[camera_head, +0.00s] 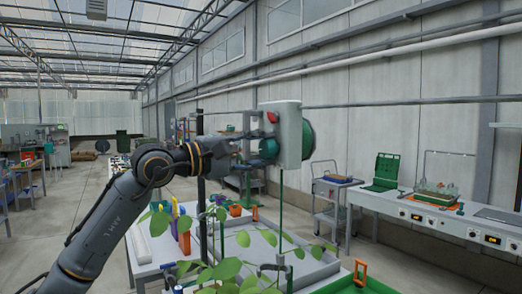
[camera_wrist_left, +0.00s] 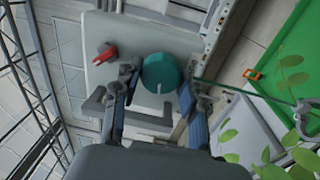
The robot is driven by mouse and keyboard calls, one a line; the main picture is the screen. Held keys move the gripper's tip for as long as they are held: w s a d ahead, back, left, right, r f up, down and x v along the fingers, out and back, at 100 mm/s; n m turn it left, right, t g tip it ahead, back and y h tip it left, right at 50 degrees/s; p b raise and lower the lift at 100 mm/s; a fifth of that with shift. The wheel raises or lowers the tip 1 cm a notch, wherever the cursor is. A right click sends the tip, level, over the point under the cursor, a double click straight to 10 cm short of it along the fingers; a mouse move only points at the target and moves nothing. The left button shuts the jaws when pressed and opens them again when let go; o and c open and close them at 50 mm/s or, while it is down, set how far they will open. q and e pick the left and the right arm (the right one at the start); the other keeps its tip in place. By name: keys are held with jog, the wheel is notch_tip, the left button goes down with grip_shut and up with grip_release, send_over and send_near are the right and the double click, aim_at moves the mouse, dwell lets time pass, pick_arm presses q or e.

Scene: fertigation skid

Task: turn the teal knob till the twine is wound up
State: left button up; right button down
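The teal knob (camera_head: 269,148) sits on the left face of a light grey box (camera_head: 291,128) on a post. In the left wrist view the knob (camera_wrist_left: 161,73) is round with a pale mark at its lower edge. My left gripper (camera_head: 258,146) is at the knob; in the left wrist view its fingers (camera_wrist_left: 158,78) are apart, one on each side of it. I cannot tell whether they touch it. The green twine (camera_head: 281,205) hangs from the box and also shows in the left wrist view (camera_wrist_left: 245,93). A dark grey hook-like piece (camera_wrist_left: 304,117) is at its lower end. My right gripper is out of view.
A red lever (camera_head: 272,117) is on the box near the knob. Leafy plants (camera_head: 225,272) and a grey tray are below. A bench with a green case (camera_head: 385,171) stands at the right.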

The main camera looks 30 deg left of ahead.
pick_arm(q)
jog(key=shift+o, duration=1.4)
jog(key=v, duration=1.2)
